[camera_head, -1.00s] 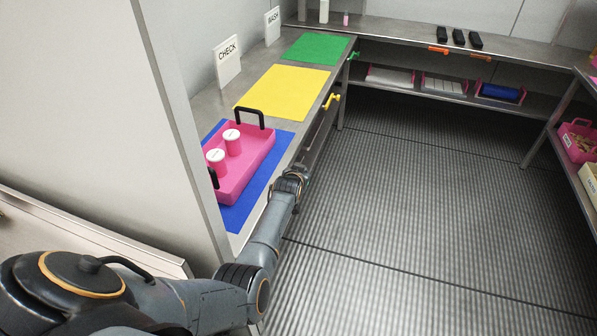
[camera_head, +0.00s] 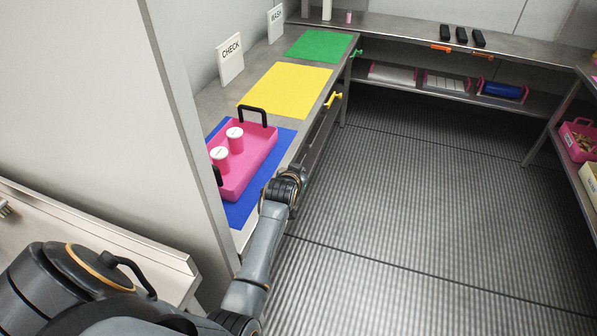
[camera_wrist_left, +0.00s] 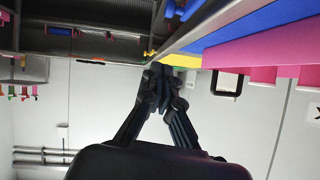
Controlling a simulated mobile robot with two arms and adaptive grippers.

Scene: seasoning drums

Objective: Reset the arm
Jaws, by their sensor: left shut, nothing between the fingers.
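My left arm (camera_head: 257,262) comes in from the lower left in the head view, and its wrist is beside the front edge of the steel counter. My left gripper (camera_wrist_left: 160,72) shows in the left wrist view with its fingers together and nothing between them. In the head view the fingers are mostly hidden beyond the wrist. A pink tray (camera_head: 262,153) with black handles sits on the blue mat (camera_head: 243,212), left of the wrist and apart from it. Two pink drums with white lids (camera_head: 235,140) (camera_head: 219,158) stand upright in the tray. My right gripper is not in view.
A yellow mat (camera_head: 287,87) and a green mat (camera_head: 318,45) lie farther along the counter. CHECK (camera_head: 231,57) and WASH (camera_head: 275,24) signs stand behind. A shelf with pink bins (camera_head: 577,140) is at the right. The ribbed floor (camera_head: 400,210) is clear.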

